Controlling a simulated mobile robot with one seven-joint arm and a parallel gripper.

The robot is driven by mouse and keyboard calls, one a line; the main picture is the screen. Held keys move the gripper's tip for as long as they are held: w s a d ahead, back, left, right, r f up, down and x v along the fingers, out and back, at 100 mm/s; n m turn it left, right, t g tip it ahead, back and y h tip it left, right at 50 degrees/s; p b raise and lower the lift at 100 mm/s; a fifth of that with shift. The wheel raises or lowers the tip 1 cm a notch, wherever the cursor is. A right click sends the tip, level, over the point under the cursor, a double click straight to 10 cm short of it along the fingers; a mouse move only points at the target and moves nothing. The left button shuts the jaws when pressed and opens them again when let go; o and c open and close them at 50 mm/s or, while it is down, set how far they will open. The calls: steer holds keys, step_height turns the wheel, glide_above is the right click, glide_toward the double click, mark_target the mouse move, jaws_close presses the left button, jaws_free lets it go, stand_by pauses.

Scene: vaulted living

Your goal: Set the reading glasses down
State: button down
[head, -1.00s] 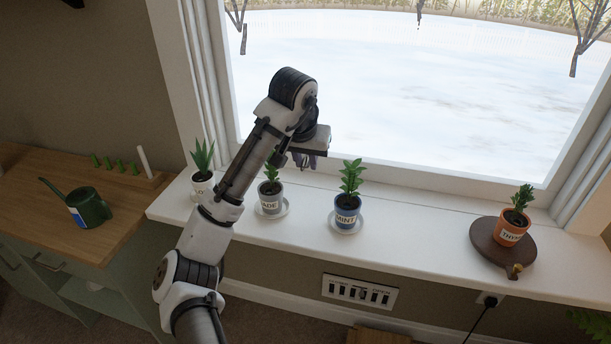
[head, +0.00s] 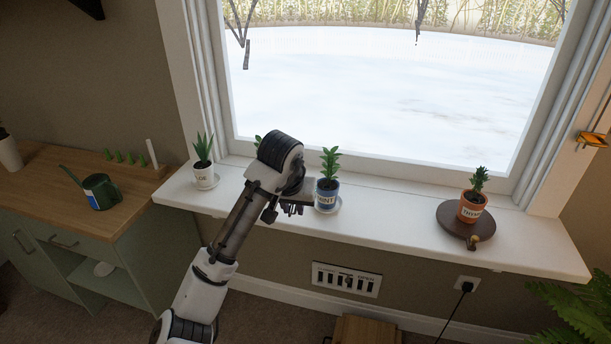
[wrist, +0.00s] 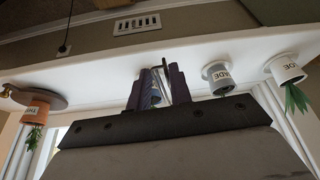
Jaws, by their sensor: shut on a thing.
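My gripper (head: 293,208) is at the front of the white windowsill (head: 390,222), just left of the blue MINT pot (head: 327,195) in the head view. In the wrist view my gripper (wrist: 160,80) has its dark fingers close together, shut on a thin dark piece (wrist: 166,70) that fits the reading glasses. Most of the glasses are hidden by the fingers, and I cannot make them out in the head view. The MINT pot shows partly between the fingers in the wrist view.
A white ALOE pot (head: 204,176) stands at the sill's left end; another plant (head: 258,140) is mostly behind my arm. An orange pot (head: 471,207) stands on a round brown board (head: 452,222). The sill between MINT and the board is clear. A green watering can (head: 101,191) stands on the left cabinet.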

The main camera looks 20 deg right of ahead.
steer(key=s+a+f+n, duration=0.2)
steer(key=a+f, duration=0.3)
steer(key=f, duration=0.8)
steer(key=s+a+f+n+y, duration=0.1)
steer(key=s+a+f, duration=0.3)
steer(key=f, duration=1)
steer(key=s+a+f+n+y, duration=0.1)
steer(key=s+a+f+n, duration=0.1)
steer(key=a+f, duration=0.6)
step_height(320, 180, down, 6)
steer(key=shift+s+r+n+t, duration=0.25)
steer(key=shift+s+n+t, duration=0.05)
steer(key=shift+s, duration=0.35)
